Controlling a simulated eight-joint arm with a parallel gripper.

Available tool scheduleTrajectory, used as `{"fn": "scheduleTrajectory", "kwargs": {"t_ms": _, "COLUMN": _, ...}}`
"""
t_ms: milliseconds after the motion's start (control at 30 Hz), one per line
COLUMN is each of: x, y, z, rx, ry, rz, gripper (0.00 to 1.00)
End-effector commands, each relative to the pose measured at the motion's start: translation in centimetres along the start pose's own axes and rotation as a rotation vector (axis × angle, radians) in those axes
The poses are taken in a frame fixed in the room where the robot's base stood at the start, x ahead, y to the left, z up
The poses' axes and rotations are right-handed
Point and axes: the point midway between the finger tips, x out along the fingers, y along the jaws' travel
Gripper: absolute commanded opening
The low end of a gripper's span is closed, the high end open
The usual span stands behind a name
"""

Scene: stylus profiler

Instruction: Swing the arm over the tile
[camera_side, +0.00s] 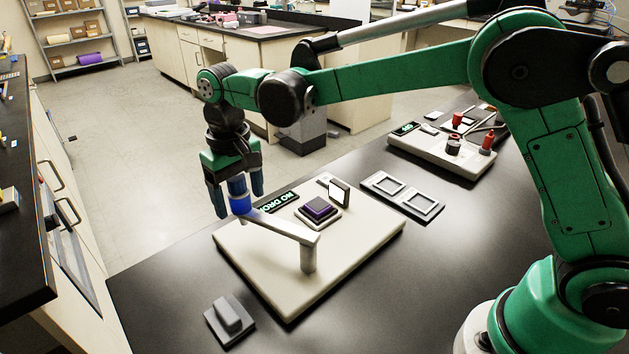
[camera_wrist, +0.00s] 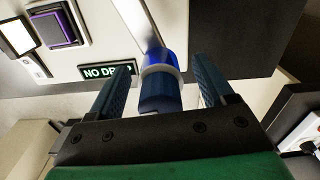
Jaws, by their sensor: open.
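The profiler's light swing arm (camera_side: 285,228) runs from a post (camera_side: 308,257) near the base's front edge to a blue knob (camera_side: 239,190) at its free end. The purple tile (camera_side: 318,206) sits on a dark square holder on the base; it also shows at upper left in the wrist view (camera_wrist: 56,25). The arm lies to the left of the tile in the side view, not above it. My gripper (camera_side: 240,204) points down with its fingers apart, one on each side of the knob. In the wrist view the knob (camera_wrist: 156,65) stands between the fingers, with gaps showing.
A grey block on a plate (camera_side: 229,318) lies in front. A two-window frame (camera_side: 403,196) and another instrument (camera_side: 440,152) stand behind, to the right.

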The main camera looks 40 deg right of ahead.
Motion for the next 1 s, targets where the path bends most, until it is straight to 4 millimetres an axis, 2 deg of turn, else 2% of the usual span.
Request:
{"fn": "scheduleTrajectory", "kwargs": {"t_ms": 33, "x": 0.0, "y": 0.0, "z": 0.0, "rx": 0.000, "ry": 0.000, "rz": 0.000, "gripper": 0.75}}
{"fn": "scheduleTrajectory", "kwargs": {"t_ms": 300, "x": 0.0, "y": 0.0, "z": 0.0, "rx": 0.000, "ry": 0.000, "rz": 0.000, "gripper": 0.00}}
{"fn": "scheduleTrajectory", "kwargs": {"t_ms": 733, "x": -0.1, "y": 0.3, "z": -0.1, "rx": 0.024, "ry": 0.000, "rz": 0.000, "gripper": 0.00}}
{"fn": "scheduleTrajectory", "kwargs": {"t_ms": 1000, "x": -0.1, "y": 1.9, "z": -0.3, "rx": 0.163, "ry": -0.001, "rz": 0.000, "gripper": 0.00}}
